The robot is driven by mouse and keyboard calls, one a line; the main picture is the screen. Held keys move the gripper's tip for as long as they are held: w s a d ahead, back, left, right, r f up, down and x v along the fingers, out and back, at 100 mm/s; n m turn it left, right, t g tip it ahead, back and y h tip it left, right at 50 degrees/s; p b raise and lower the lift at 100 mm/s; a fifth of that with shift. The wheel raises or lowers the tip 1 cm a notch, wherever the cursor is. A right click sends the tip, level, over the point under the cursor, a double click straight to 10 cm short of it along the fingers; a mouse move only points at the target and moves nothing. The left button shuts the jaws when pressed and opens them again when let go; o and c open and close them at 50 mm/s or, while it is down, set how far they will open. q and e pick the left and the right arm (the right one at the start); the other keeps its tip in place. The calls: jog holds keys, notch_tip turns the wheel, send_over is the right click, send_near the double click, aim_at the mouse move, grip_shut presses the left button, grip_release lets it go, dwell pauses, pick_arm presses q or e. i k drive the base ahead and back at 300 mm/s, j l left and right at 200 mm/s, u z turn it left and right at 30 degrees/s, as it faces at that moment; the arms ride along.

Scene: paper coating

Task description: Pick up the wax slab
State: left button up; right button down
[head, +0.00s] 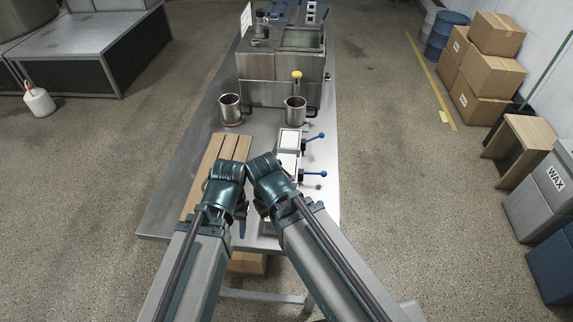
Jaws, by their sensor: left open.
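I cannot single out the wax slab with certainty. Two pale, flat square pieces in metal frames with blue-knobbed handles lie on the steel table: a farther frame (291,141) and a nearer frame (288,163). Part of another pale yellowish thing shows low between my arms, mostly hidden. My left gripper (241,212) is open, small and partly hidden behind my left wrist, over the near part of the table. My right gripper is hidden behind my right arm. Both my wrists are close together in front of the frames.
Wooden boards (208,165) lie at the left of the steel table (165,213). Two metal pots, a left pot (230,110) and a right pot (295,110), stand before a steel machine (265,92). Cartons and a grey bin labelled WAX (540,205) are on the floor at right.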

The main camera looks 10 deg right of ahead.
aim_at(288, 160)
jog(key=l+z, duration=0.4)
jog(key=l, duration=1.7)
